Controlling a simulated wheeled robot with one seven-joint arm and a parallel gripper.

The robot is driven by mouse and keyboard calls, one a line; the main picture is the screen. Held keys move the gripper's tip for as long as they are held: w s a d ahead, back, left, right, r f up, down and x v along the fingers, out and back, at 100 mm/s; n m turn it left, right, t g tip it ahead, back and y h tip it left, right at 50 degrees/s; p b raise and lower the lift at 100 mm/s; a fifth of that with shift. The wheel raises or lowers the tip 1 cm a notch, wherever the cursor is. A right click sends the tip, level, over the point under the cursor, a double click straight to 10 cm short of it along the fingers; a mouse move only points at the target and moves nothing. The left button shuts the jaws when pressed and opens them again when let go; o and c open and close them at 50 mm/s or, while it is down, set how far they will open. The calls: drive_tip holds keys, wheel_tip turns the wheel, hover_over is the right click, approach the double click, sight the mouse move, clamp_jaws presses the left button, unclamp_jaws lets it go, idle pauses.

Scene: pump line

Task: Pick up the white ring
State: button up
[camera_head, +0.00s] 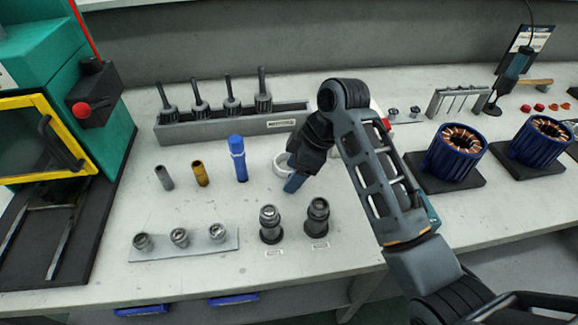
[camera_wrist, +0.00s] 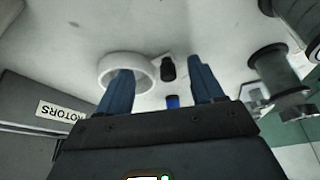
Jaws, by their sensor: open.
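The white ring (camera_head: 279,164) lies on the pale bench, right of the tall blue cylinder (camera_head: 238,160). My gripper (camera_head: 294,183) is at the ring's right front side and hides part of it. In the wrist view the ring (camera_wrist: 148,71) is behind the left finger, whose tip overlaps the ring's opening. I cannot tell whether that tip is inside the ring or only in front of it. My gripper (camera_wrist: 158,66) is open, its blue fingers wide apart, with nothing held. The right finger is clear of the ring.
A grey rack (camera_head: 235,125) of rotors stands behind. Two dark fittings (camera_head: 269,224) (camera_head: 317,217) stand close in front of my gripper. Grey and brass cylinders (camera_head: 200,173) stand left, and a plate (camera_head: 160,250) with several fittings lies front left. Blue stators (camera_head: 453,152) stand right.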

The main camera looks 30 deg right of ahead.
drive_tip(key=shift+c, duration=0.3)
drive_tip(key=c, duration=0.9)
drive_tip(key=shift+r, duration=0.1)
drive_tip(key=shift+c, duration=0.2)
drive_tip(key=shift+r, duration=0.6)
wheel_tip(320, 180, up, 3)
drive_tip(key=shift+f, duration=0.15)
drive_tip(key=s+d+r+p, duration=0.7)
drive_tip(key=s+d+p, duration=0.1)
drive_tip(key=shift+d, duration=0.2)
drive_tip(key=shift+s, duration=0.1)
